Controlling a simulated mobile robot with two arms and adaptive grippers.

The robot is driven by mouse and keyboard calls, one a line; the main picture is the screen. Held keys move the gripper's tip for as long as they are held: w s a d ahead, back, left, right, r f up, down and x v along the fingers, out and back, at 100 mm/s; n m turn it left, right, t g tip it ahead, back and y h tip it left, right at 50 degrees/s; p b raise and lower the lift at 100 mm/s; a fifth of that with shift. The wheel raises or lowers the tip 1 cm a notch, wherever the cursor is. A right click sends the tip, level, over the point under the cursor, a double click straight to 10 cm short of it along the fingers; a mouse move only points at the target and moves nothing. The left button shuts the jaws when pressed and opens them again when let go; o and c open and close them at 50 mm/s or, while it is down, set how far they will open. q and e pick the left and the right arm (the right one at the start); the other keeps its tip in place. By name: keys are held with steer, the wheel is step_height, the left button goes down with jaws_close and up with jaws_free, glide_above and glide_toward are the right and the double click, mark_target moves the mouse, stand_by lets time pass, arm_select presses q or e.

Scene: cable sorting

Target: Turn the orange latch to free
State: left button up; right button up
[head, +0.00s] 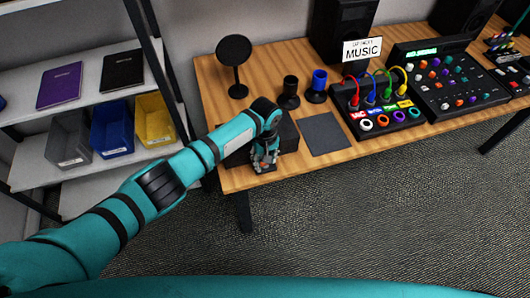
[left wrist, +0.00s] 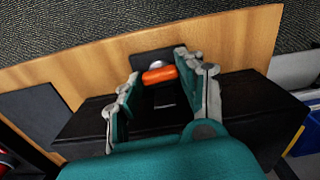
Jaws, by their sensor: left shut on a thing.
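The orange latch (left wrist: 159,75) is a short rounded bar on a dark plate, at the front of a black box (head: 289,136) on the wooden table. In the left wrist view the black box (left wrist: 240,105) spreads to both sides under my fingers. My left gripper (head: 264,166) reaches down at the box's front side. The bar lies nearly level in that view, slightly tilted. My right gripper is not in view.
A dark grey mat (head: 325,134) lies right of the box. A black cup (head: 289,92), a blue cup (head: 319,83) and a round black stand (head: 234,52) are behind. A cable panel (head: 385,121) stands further right. Shelves with bins (head: 112,132) are at left.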

arm_select(q)
steer(key=shift+w+r+m, duration=0.15)
steer(key=shift+m, duration=0.45)
steer(key=o, duration=0.8)
steer(key=shift+c, duration=0.2)
steer(key=shift+o, duration=0.6)
step_height(320, 180, up, 12)
